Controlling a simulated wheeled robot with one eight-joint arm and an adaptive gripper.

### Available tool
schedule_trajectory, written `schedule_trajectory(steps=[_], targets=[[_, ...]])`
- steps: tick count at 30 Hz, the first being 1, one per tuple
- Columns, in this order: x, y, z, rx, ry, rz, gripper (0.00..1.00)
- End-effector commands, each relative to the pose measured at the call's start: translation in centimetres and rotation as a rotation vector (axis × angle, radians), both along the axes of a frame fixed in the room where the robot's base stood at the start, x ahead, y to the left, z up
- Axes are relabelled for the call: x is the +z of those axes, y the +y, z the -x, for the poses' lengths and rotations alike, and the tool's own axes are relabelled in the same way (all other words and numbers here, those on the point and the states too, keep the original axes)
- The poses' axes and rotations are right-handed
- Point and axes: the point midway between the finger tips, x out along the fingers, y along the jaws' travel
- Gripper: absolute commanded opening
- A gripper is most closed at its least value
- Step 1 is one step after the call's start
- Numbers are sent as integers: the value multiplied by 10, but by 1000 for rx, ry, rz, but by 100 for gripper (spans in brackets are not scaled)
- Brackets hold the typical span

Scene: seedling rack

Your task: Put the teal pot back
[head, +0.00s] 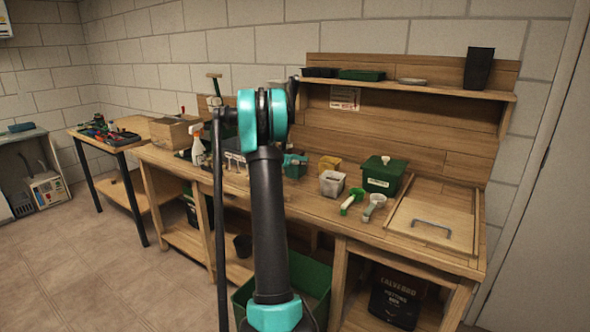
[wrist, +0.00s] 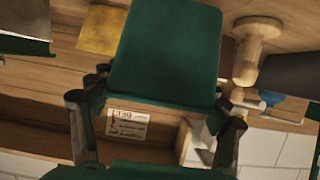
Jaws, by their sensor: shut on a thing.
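The teal pot (wrist: 165,55) fills the upper middle of the wrist view, dark and square-sided. My gripper (wrist: 160,95) is shut on it, with a finger on each side. In the head view the teal pot (head: 295,167) shows just right of my arm, over the back of the bench, left of a yellow pot (head: 329,163). My arm hides part of this area, and I cannot tell whether the pot touches the bench.
A white pot (head: 332,184), a green lidded box (head: 382,176) and small tools stand right on the bench (head: 310,203). A spray bottle (head: 197,146) stands left. A shelf (head: 420,88) overhangs the back. A wooden turned piece (wrist: 255,50) is near the pot.

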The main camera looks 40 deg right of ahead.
Motion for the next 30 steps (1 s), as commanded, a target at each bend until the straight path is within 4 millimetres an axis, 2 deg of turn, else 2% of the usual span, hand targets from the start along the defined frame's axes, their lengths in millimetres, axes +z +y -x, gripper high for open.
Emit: schedule_trajectory(steps=[7, 17, 18, 23, 30], targets=[[-31, 0, 0, 0, 0, 0, 39], [-34, 0, 0, 0, 0, 0, 39], [-34, 0, 0, 0, 0, 0, 77], [-34, 0, 0, 0, 0, 0, 96], [-34, 0, 0, 0, 0, 0, 96]])
